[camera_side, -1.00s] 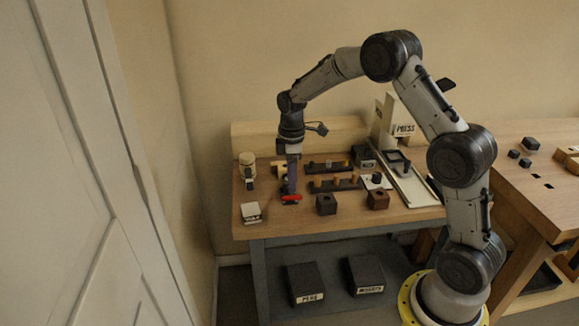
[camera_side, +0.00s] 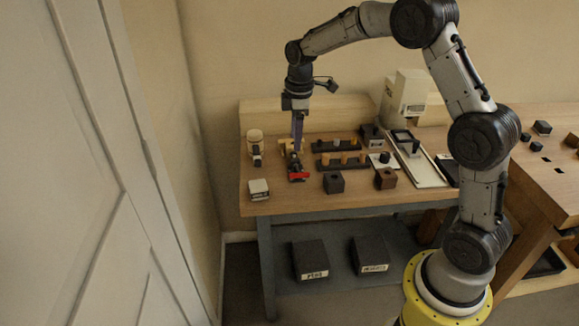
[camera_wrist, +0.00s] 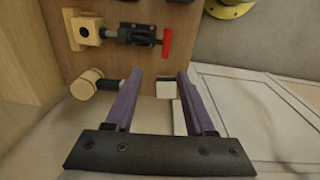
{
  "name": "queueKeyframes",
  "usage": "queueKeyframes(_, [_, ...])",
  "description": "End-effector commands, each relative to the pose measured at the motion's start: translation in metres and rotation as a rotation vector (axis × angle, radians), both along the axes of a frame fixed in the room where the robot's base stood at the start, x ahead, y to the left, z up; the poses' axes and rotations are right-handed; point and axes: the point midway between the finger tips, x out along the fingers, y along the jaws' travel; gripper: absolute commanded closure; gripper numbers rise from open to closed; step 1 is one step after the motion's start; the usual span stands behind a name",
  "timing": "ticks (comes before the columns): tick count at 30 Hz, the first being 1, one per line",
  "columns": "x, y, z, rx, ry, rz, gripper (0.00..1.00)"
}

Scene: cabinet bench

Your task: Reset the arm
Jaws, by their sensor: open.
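My gripper (camera_side: 298,148) is at the left part of the bench, pointing down, with its purple fingers above the clamp with a red handle (camera_side: 298,176). In the wrist view my gripper (camera_wrist: 160,77) has its two fingers apart, with nothing held between them. The clamp (camera_wrist: 130,35) lies beyond the fingertips there, its red handle to the right. Gripper and clamp look apart.
A cream cylinder (camera_side: 255,142) and a small white box (camera_side: 259,189) stand at the bench's left. Dark pegged racks (camera_side: 342,162), dark blocks (camera_side: 334,182) and a white press (camera_side: 405,97) stand to the right. Two dark bins (camera_side: 310,259) sit on the lower shelf.

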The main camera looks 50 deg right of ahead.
Motion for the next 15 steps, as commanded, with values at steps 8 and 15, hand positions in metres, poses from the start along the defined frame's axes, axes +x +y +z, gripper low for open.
queueKeyframes(8, [-0.057,0.047,0.120,-0.028,-0.214,0.026,0.45])
queueKeyframes(15, [-0.148,0.080,0.168,0.011,-0.358,-0.107,0.45])
